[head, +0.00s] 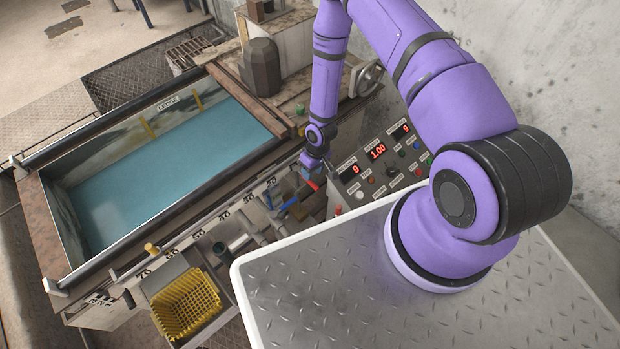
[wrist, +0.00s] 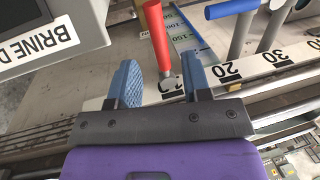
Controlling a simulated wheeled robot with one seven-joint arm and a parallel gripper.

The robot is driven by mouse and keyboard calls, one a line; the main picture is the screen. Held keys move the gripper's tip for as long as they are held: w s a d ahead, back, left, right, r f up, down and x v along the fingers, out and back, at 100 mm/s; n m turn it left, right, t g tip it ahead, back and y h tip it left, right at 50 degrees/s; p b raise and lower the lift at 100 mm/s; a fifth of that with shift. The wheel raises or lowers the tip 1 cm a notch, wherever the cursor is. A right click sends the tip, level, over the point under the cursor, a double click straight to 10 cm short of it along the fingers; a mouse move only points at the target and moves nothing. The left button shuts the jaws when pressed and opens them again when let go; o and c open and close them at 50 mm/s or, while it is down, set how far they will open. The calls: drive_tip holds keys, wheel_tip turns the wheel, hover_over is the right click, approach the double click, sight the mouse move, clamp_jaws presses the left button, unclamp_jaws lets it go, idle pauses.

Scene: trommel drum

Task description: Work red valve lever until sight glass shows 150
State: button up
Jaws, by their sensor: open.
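The red valve lever (wrist: 156,40) stands up between the two blue fingers of my gripper (wrist: 161,72) in the wrist view. The fingers are apart, one on each side of it, and I see no clear grip on it. In the head view a small red piece of the lever (head: 313,184) shows beside my gripper (head: 306,174), which hides most of it. A scale strip (wrist: 188,32) with marks that look like 100 and 150 lies behind the lever; I cannot read a liquid level on it.
Blue-handled levers (wrist: 232,9) stand to the right along a numbered rail (wrist: 265,66). A control panel (head: 378,165) with red digits is right of my gripper. A tank of blue-green liquid (head: 165,165) lies left, with a yellow basket (head: 186,303) in front.

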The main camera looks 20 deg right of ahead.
drive_tip(key=shift+s+a+f, duration=0.1)
drive_tip(key=shift+a+f, duration=0.1)
drive_tip(key=shift+f, duration=0.85)
drive_tip(key=shift+a+f, duration=0.15)
drive_tip(key=shift+f, duration=0.9)
clamp_jaws()
